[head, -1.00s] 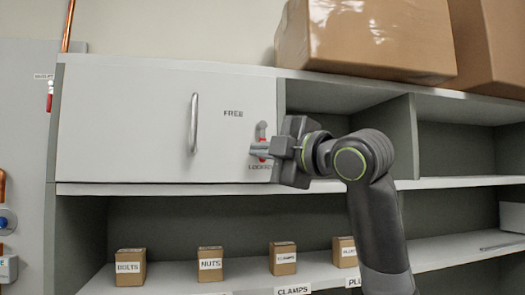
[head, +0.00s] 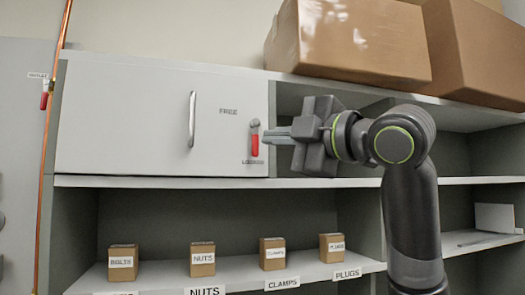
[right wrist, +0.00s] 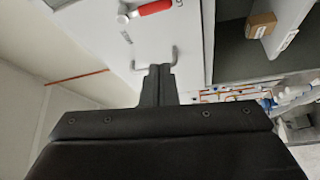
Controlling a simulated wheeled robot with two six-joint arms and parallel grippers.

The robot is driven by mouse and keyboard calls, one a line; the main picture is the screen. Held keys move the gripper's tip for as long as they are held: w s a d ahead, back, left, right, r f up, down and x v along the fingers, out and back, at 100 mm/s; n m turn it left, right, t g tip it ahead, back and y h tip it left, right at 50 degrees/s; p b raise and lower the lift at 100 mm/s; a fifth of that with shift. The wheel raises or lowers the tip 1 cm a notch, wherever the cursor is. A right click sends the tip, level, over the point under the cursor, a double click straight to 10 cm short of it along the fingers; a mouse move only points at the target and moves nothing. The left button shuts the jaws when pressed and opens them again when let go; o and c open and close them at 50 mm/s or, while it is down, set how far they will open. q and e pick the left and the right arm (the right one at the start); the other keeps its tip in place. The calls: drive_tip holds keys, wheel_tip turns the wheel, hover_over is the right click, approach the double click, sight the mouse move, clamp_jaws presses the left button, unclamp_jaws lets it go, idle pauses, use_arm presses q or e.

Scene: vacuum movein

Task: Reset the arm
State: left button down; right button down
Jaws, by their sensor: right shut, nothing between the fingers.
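My right gripper (head: 278,136) is shut and empty in the head view, its fingers pointing left beside the red latch handle (head: 255,143) on the white cabinet door. The handle hangs down between the labels FREE and LOCKED. The fingertips appear close to the handle, but I cannot tell from the head view if they touch. In the right wrist view the shut fingers (right wrist: 158,72) show in front of the door, and the red handle (right wrist: 155,8) shows apart from them at the top. The door's bar handle (head: 192,119) is to the left. My left gripper is not in view.
Large cardboard boxes (head: 350,40) stand on the cabinet top. The lower shelf (head: 235,270) holds several small labelled boxes, such as the BOLTS box (head: 123,263). An open compartment (head: 300,98) lies behind my right gripper. A copper pipe (head: 47,150) runs down the left side.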

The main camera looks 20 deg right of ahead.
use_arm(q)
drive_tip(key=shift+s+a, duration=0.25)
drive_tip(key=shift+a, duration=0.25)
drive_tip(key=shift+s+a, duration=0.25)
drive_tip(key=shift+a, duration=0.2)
use_arm(e)
drive_tip(key=shift+d, duration=0.1)
drive_tip(key=shift+s, duration=0.1)
